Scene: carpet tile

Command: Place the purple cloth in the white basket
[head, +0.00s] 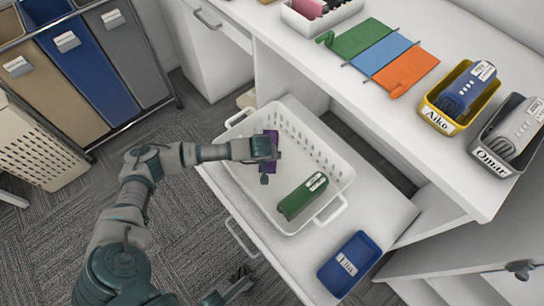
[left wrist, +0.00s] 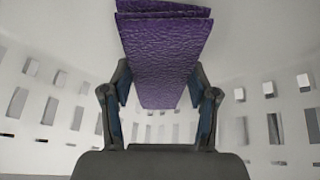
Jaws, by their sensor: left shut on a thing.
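The white basket (head: 318,142) with slotted walls and end handles sits on the pulled-out shelf. My left gripper (head: 268,165) is inside the basket's outline, near its left side in the head view. It is shut on the folded purple cloth (head: 271,137), which is mostly hidden by the gripper there. In the left wrist view the purple cloth (left wrist: 165,50) hangs between the two fingers (left wrist: 160,100), with the basket's slotted walls (left wrist: 275,95) around it. I cannot tell whether the cloth touches the basket floor.
A green labelled item (head: 302,196) lies in the basket. A blue bin (head: 349,264) stands on the shelf's front right. On the counter are green, blue and orange cloths (head: 383,55), a yellow bin (head: 459,97) and a grey bin (head: 507,134). Fabric hampers (head: 85,65) stand at left.

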